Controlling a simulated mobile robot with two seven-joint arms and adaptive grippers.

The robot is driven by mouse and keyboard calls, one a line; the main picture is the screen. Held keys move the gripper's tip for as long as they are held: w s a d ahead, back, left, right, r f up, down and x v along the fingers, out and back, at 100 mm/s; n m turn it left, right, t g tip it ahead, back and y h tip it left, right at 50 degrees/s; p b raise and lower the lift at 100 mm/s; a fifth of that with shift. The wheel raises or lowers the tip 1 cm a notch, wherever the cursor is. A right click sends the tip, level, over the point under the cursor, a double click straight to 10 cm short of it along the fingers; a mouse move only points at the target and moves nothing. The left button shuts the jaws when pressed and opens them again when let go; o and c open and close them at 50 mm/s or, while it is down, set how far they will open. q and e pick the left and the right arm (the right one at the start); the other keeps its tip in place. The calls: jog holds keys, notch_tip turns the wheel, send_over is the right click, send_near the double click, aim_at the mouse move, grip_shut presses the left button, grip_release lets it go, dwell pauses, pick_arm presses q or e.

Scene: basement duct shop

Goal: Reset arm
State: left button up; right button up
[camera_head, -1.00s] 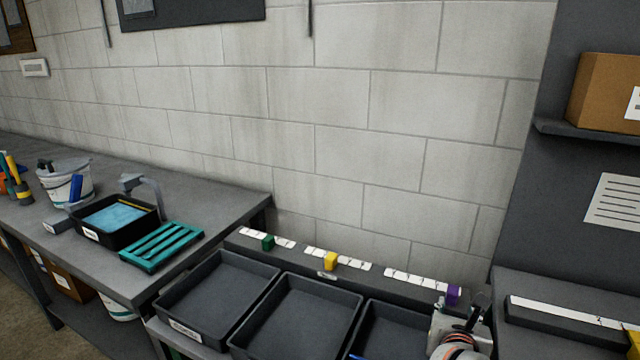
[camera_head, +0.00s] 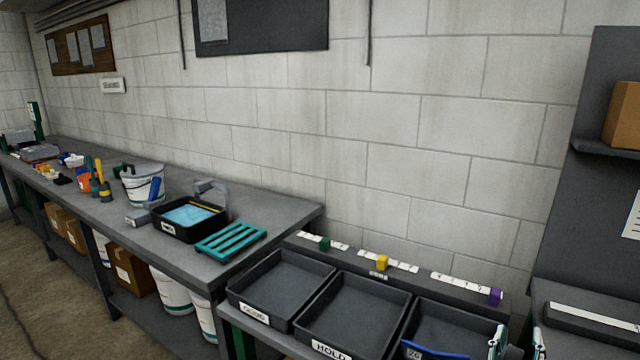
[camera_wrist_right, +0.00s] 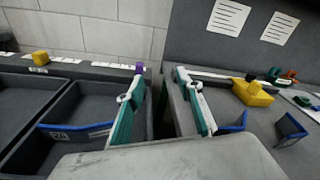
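My right gripper (camera_head: 517,345) shows at the bottom edge of the head view, at the right end of the tray row. In the right wrist view my right gripper (camera_wrist_right: 160,100) has its two teal-and-white fingers well apart with nothing between them. My left gripper is in neither view. The right tray (camera_head: 462,318) holds a blue-edged item with a tag (camera_head: 432,352), partly cut off in the head view. The middle tray (camera_head: 355,310) and left tray (camera_head: 282,278) look empty.
Behind the trays a dark ledge carries green (camera_head: 324,243), yellow (camera_head: 382,262) and purple (camera_head: 495,296) blocks beside white scales. A long bench at left holds a basin (camera_head: 188,218), a teal rack (camera_head: 231,241) and a bucket (camera_head: 143,184). A yellow item (camera_wrist_right: 253,93) lies right of the gripper.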

jog(key=s+a+n+t+y, duration=0.3)
jog(key=a+n+t+y, duration=0.7)
jog(key=n, duration=1.3)
jog(key=s+a+f+n+g+y, duration=0.3)
jog(key=a+f+n+g, duration=0.2)
jog(key=a+f+n, duration=0.4)
jog(key=s+f+n+g, duration=0.4)
jog(key=s+f+n, duration=0.1)
jog(key=f, duration=0.5)
jog(key=s+f+n+g, duration=0.3)
jog(key=s+f+n, duration=0.3)
jog(key=f, duration=0.5)
jog(key=shift+s+d+g, duration=0.15)
jog(key=shift+d+g, duration=0.25)
